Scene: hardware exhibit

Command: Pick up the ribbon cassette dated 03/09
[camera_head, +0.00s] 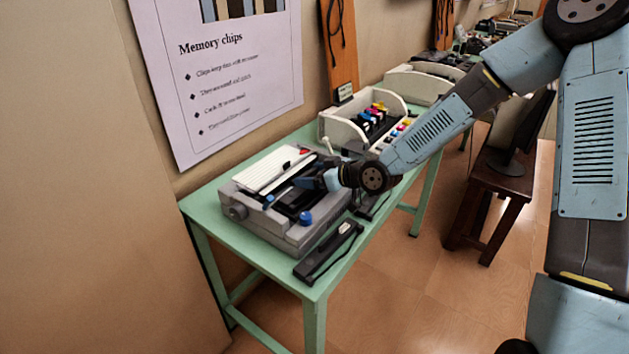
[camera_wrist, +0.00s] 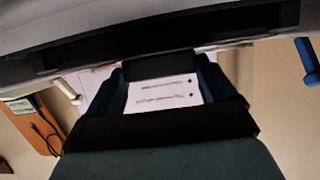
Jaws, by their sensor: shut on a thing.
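A grey printer (camera_head: 262,215) with a white slotted cover stands on the green table. My gripper (camera_head: 308,183) reaches into its open top from the right. In the wrist view my gripper (camera_wrist: 168,75) has its two dark blue fingers around a black block (camera_wrist: 160,67), which seems part of a long black ribbon cassette (camera_wrist: 110,50) at the printer. The fingers are shut on it. Another black cassette (camera_head: 329,252) lies on the table in front of the printer. A further dark one (camera_head: 372,206) lies to the printer's right, partly hidden. No date is readable on any.
The green table (camera_head: 316,284) has little free room around the printer. A white printer with coloured cartridges (camera_head: 375,118) stands behind. A dark wooden stool (camera_head: 490,190) stands right of the table. A memory chips poster (camera_head: 225,90) hangs on the wall.

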